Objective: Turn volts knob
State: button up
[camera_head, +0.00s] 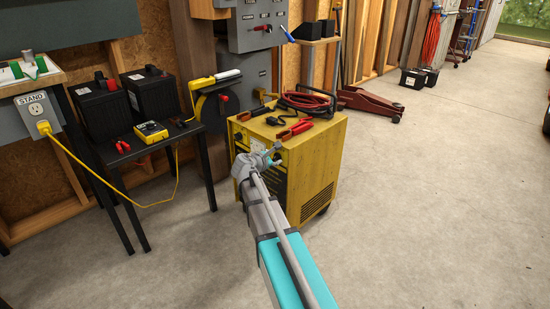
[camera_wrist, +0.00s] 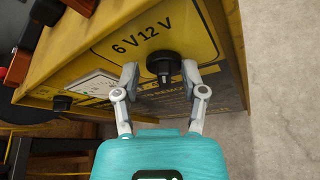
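The volts knob (camera_wrist: 163,67) is a black round knob on the front panel of the yellow charger, beside the printed "6 V 12 V" marks. In the wrist view my gripper (camera_wrist: 161,73) is open, with one finger on each side of the knob. I cannot tell whether the fingertips touch it. The yellow charger (camera_head: 318,158) stands on the floor in the head view. There my arm covers part of its front panel, and the volts knob is hard to make out.
Red cables and clamps (camera_head: 303,102) lie on top of the charger. A second black knob (camera_wrist: 62,103) and a white meter (camera_wrist: 92,84) sit on the same panel. A black table (camera_head: 198,128) with batteries and a yellow multimeter (camera_head: 151,132) stands left.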

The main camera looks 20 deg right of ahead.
jog(key=p+v, duration=0.5)
jog(key=v, duration=1)
jog(key=shift+s+a+r, duration=0.15)
jog(key=shift+a+r, duration=0.05)
jog(key=shift+a, duration=0.1)
dwell(1.5)
dwell(0.7)
jog(key=s+a+f+m+g+y+p, duration=0.1)
jog(key=s+a+m+g+y+p, duration=0.4)
jog(key=s+m, duration=0.4)
jog(key=s+a+m+g+y+p, duration=0.3)
jog(key=s+a+m+y+p, duration=0.2)
jog(key=s+m+y+p, duration=0.3)
notch_tip(320, 180, up, 37)
jog(key=h+p, duration=0.1)
jog(key=p, duration=3.4)
jog(key=shift+s+m, duration=0.3)
jog(key=shift+m, duration=0.1)
